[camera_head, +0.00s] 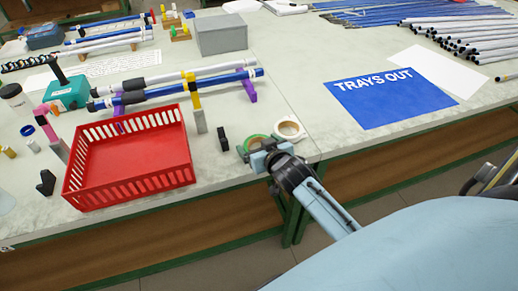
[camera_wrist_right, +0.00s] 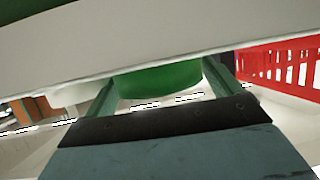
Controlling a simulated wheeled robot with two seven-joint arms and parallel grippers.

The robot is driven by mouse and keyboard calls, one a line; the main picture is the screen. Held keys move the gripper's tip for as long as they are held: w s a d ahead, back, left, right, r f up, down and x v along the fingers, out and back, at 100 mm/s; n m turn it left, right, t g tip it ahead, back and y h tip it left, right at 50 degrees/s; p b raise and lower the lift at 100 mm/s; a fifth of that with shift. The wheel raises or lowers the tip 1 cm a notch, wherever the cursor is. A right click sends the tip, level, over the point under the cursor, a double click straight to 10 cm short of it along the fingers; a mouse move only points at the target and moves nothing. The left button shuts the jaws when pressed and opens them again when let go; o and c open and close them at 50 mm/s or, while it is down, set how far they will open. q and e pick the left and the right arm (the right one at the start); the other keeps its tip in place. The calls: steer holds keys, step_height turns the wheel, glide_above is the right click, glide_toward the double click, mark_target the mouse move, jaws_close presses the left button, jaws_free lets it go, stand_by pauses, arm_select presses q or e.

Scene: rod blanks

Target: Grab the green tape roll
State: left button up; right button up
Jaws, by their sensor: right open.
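The green tape roll (camera_head: 256,138) lies near the front edge of the table, right of the red basket. My right gripper (camera_head: 257,146) reaches it from the front and partly hides it in the head view. In the right wrist view, the green roll (camera_wrist_right: 160,80) shows between the two fingers of the right gripper (camera_wrist_right: 162,88). The fingers are apart, and I cannot tell whether they touch the roll. My left gripper is not in view.
A cream tape roll (camera_head: 290,128) lies just right of the green one. A small black block (camera_head: 223,139) stands to its left. The red basket (camera_head: 130,160) is farther left. The blue "TRAYS OUT" sheet (camera_head: 390,98) lies to the right.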

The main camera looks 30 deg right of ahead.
steer(key=shift+w, duration=0.15)
steer(key=c, duration=0.7)
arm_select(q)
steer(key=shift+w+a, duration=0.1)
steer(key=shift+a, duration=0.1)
arm_select(e)
steer(key=shift+c, duration=0.2)
